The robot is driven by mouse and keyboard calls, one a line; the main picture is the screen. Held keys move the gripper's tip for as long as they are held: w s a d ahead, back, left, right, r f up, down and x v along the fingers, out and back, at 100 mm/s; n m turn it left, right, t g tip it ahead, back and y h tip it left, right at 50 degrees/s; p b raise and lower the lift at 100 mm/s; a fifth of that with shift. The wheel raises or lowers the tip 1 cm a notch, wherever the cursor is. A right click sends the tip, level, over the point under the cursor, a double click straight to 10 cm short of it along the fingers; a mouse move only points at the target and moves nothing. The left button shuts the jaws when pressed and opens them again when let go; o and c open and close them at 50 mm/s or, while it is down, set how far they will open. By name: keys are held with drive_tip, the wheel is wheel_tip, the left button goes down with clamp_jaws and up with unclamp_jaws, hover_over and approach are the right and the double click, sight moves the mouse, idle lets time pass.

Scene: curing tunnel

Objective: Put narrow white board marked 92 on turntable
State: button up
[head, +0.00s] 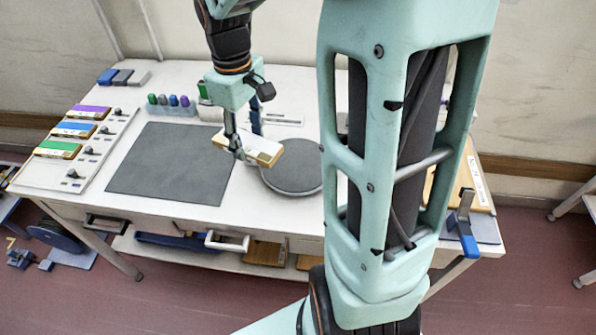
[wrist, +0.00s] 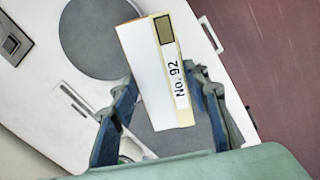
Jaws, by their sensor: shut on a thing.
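The narrow white board marked No. 92 (wrist: 147,72) is held between the two fingers of my gripper (wrist: 165,95), which is shut on it. In the head view the board (head: 262,150) has a tan wooden edge and hangs above the table, beside and partly over the left edge of the turntable. My gripper (head: 240,143) comes down on it from above. The turntable (head: 292,180) is a round dark grey disc, empty where I see it, its right side close to my arm. In the wrist view the turntable (wrist: 95,38) lies past the board's far end.
A dark grey square mat (head: 170,165) lies left of the turntable. Boards with purple, blue and green tops (head: 60,149) stand on a rack at the left. Several coloured-top bottles (head: 170,103) stand behind the mat. My arm hides the table's right middle.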

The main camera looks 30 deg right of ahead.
drive_tip(key=n, duration=0.1)
drive_tip(key=s+n+b, duration=0.1)
drive_tip(key=f+n+b, duration=0.1)
drive_tip(key=n, duration=0.1)
drive_tip(key=shift+s+a, duration=0.25)
drive_tip(key=shift+s, duration=0.15)
drive_tip(key=shift+d+f, duration=0.1)
drive_tip(key=shift+d, duration=0.15)
drive_tip(key=w+d+f, duration=0.2)
drive_tip(key=d+f, duration=0.1)
drive_tip(key=d, duration=0.4)
hover_over(298, 163)
drive_tip(key=a, duration=0.1)
wheel_tip(298, 163, down, 5)
drive_tip(key=shift+s+a+f+p, duration=0.1)
drive_tip(key=shift+s+p, duration=0.05)
drive_tip(key=shift+p, duration=0.15)
drive_tip(key=shift+d+f, duration=0.5)
drive_tip(key=shift+f, duration=1.75)
